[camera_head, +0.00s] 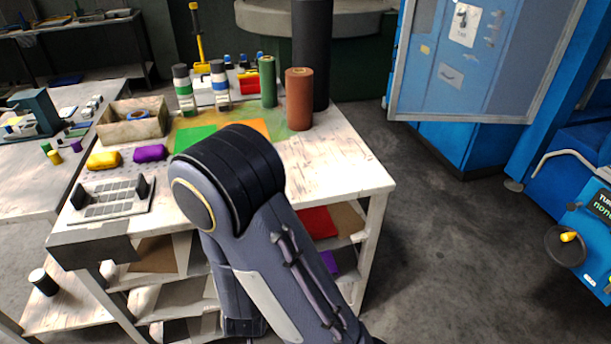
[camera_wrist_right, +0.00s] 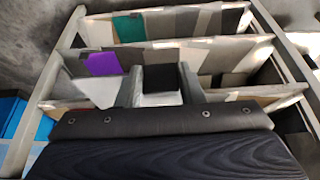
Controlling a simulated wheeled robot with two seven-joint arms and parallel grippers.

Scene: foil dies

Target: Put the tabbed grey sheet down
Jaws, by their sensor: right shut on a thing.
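In the right wrist view my right gripper (camera_wrist_right: 160,72) is shut, with its two fingers on either side of a sheet. The tabbed grey sheet (camera_wrist_right: 158,99) shows between the fingers as a small patch, pale below and dark above; most of it is hidden. Below it is a rack of open shelves (camera_wrist_right: 170,44) with sheets lying in them. I cannot tell whether the held sheet touches a shelf. In the head view my right arm covers the front of the bench and hides its gripper. My left gripper is not in view.
The bench top (camera_head: 330,165) bears a green sheet (camera_head: 194,138), a tray (camera_head: 134,122), rolls such as the brown one (camera_head: 299,98) and a slotted block (camera_head: 112,198). A purple sheet (camera_wrist_right: 102,63) and a teal sheet (camera_wrist_right: 128,28) lie in the shelves. Floor right of the bench is clear.

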